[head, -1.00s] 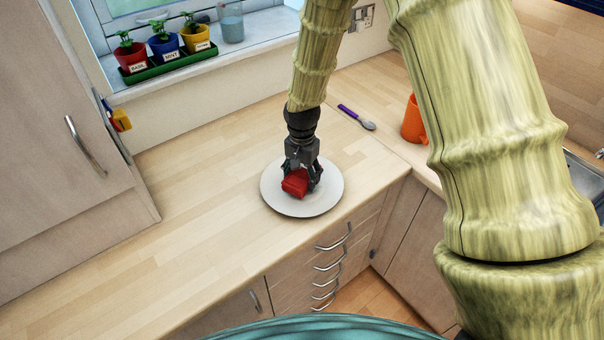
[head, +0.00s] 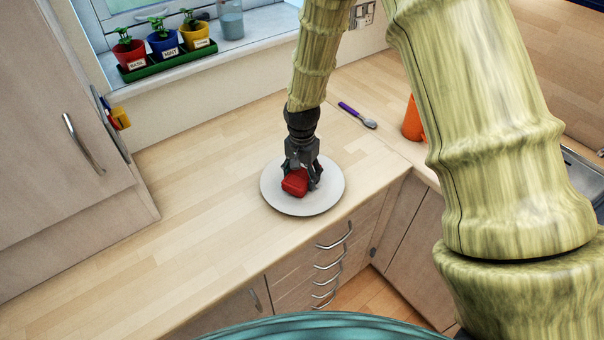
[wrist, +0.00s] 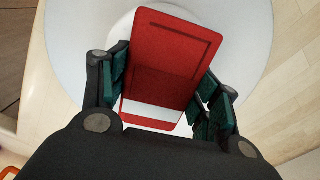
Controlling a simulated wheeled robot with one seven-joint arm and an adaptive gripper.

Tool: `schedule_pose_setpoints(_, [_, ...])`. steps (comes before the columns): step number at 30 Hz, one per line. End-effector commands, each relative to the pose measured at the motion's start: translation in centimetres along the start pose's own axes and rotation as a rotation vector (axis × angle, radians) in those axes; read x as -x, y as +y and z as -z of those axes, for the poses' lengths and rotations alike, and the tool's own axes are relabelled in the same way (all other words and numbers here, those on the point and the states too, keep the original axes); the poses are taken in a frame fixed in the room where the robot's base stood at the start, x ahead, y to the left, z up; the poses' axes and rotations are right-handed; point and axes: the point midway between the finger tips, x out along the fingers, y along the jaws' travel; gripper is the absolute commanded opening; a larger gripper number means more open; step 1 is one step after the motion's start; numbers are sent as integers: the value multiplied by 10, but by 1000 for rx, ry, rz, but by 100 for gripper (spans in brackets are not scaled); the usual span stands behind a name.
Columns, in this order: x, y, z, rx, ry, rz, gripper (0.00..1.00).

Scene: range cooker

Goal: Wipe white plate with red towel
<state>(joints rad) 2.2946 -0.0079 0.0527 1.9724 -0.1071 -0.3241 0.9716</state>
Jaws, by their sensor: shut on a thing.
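The white plate (head: 325,195) lies on the wooden counter near its front edge. The red towel (head: 295,184), a folded block shape, is at the plate's surface, left of the plate's middle. My gripper (head: 300,180) points down over the plate with the towel between its fingers. In the wrist view, the towel (wrist: 170,50) sits between the two dark green finger pads, with the white plate (wrist: 80,40) behind it. The gripper hides part of the plate and of the towel.
Potted herbs in a green tray (head: 168,62) and a glass (head: 231,20) are on the windowsill. The counter left of the plate is clear.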

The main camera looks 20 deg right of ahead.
Motion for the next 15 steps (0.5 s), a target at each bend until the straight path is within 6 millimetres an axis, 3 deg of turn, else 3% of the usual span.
schedule_pose_setpoints(15, [-8, 0, 0, 0, 0, 0, 43])
